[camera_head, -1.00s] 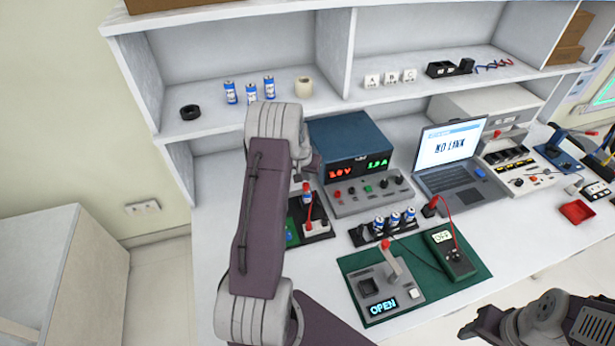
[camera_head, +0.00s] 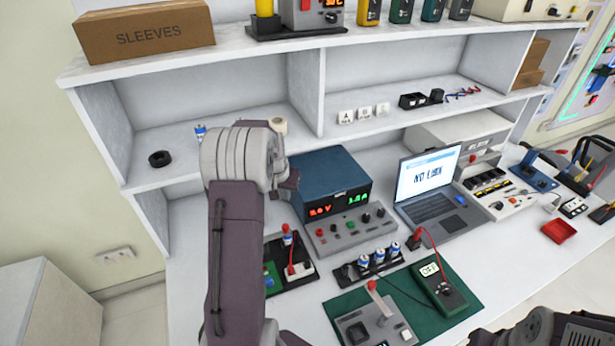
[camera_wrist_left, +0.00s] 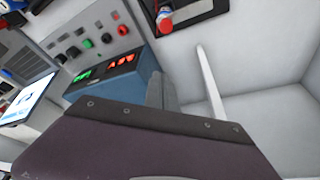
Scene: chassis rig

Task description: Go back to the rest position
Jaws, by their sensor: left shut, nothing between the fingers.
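My left gripper (camera_head: 288,181) is raised in front of the shelf unit, left of the blue power supply (camera_head: 330,172). It is mostly hidden behind my own wrist, and it is shut and empty. The left wrist view shows the power supply (camera_wrist_left: 118,85) beyond a dark part of my arm. My right gripper (camera_head: 484,337) is at the bottom right edge, partly cut off, and its jaws are unclear.
The bench holds a laptop (camera_head: 428,182) reading NO LINK, a green mat (camera_head: 470,304) with a meter (camera_head: 440,288), and a cell holder (camera_head: 350,272). Shelves (camera_head: 225,150) stand close behind my left arm, with a black ring (camera_head: 160,158).

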